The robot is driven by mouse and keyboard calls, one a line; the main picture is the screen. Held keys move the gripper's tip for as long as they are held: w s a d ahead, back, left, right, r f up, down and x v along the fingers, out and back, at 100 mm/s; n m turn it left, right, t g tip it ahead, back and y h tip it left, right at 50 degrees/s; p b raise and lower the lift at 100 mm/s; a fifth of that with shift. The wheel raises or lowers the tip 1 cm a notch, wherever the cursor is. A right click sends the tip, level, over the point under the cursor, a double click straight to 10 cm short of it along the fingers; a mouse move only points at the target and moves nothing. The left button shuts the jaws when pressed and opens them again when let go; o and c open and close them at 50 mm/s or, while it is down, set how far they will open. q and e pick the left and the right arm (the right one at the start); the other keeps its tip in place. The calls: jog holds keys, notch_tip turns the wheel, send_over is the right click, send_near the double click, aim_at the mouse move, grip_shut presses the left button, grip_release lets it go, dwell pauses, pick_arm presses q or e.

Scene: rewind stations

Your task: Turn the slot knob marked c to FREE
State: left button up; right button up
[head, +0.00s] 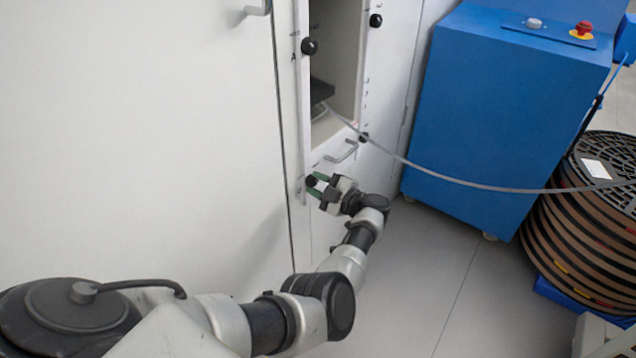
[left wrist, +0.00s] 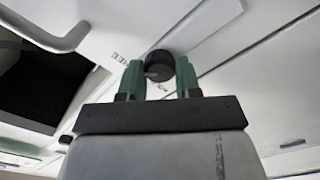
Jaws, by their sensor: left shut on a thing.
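My left gripper (head: 318,186) has green fingertips and is shut on a round black knob (head: 311,181) low on the front of the white cabinet. In the left wrist view the black knob (left wrist: 159,65) sits between the two green fingers of my left gripper (left wrist: 159,78). A small light mark shows on the knob's face. Small dark print stands beside it, too blurred to read, so I cannot tell its letter or its setting. My right gripper is in neither view.
More black knobs sit higher on the cabinet: one by a letter A (head: 309,46), one at upper right (head: 376,20), one at mid right (head: 364,137). A drawer handle (head: 342,152) is just above my gripper. A grey cable (head: 450,180) runs across to stacked reels (head: 570,220), past a blue cabinet (head: 500,110).

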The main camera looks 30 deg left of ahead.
pick_arm(q)
jog(key=shift+f, duration=0.1)
dwell(0.3)
jog(key=o, duration=0.9)
jog(key=shift+o, duration=0.2)
